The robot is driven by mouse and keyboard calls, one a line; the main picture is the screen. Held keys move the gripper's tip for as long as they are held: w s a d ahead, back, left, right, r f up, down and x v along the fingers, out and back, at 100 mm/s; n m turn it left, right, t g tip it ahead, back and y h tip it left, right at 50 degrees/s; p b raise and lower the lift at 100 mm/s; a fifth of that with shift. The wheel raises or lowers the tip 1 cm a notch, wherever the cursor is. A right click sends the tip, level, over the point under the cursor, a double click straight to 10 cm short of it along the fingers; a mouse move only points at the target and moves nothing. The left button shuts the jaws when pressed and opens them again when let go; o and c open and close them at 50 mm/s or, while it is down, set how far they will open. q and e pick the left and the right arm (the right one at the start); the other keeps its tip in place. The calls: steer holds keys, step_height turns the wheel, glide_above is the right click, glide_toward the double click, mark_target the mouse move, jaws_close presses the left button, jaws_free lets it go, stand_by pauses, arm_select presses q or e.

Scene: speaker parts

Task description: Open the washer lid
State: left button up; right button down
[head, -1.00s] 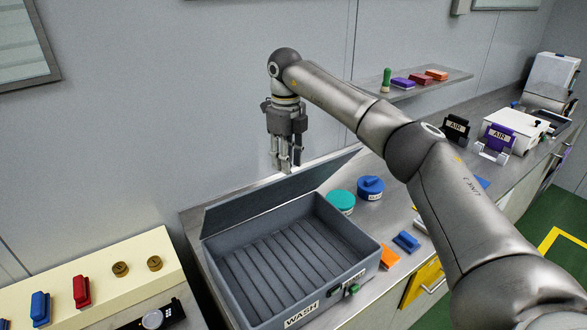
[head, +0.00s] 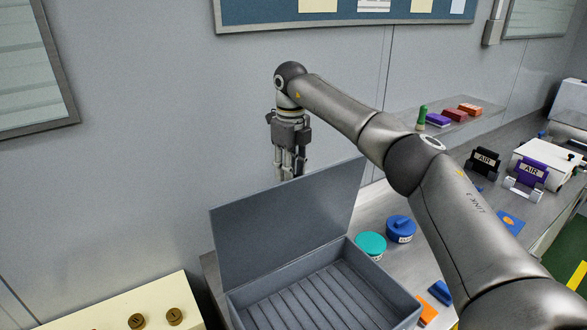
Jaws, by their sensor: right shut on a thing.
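The grey washer lid (head: 285,225) stands raised at the back of the washer box (head: 387,284), its inner face showing. The washer is open on top and its ribbed floor shows; its front is cut off by the lower edge of the view. My right gripper (head: 288,172) is at the lid's top edge, pointing down, shut on the lid. Its fingertips are partly hidden behind the lid. My left gripper is not in view.
A teal round container (head: 370,246) and a blue one (head: 400,229) stand right of the washer. Orange (head: 427,308) and blue (head: 443,291) pieces lie nearby. A cream panel (head: 120,305) with knobs is at lower left. A shelf (head: 465,121) holds several small items.

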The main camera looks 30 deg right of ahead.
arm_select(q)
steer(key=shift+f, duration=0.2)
arm_select(e)
step_height(320, 180, down, 3)
steer(key=shift+s+a+r, duration=0.15)
steer(key=c, duration=1.5)
jaws_free()
steer(key=shift+o, duration=1.2)
steer(key=shift+w+f, duration=0.2)
steer(key=shift+w, duration=0.15)
steer(key=w, duration=0.1)
steer(key=w+f, duration=0.1)
steer(key=shift+w+d+g, duration=0.25)
steer(key=shift+w+g, duration=0.05)
steer(key=shift+w, duration=0.05)
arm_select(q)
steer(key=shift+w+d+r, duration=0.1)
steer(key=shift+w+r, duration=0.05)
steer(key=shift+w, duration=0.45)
arm_select(e)
steer(key=shift+w+r, duration=0.2)
steer(key=shift+r, duration=5.65)
steer(key=shift+s, duration=0.15)
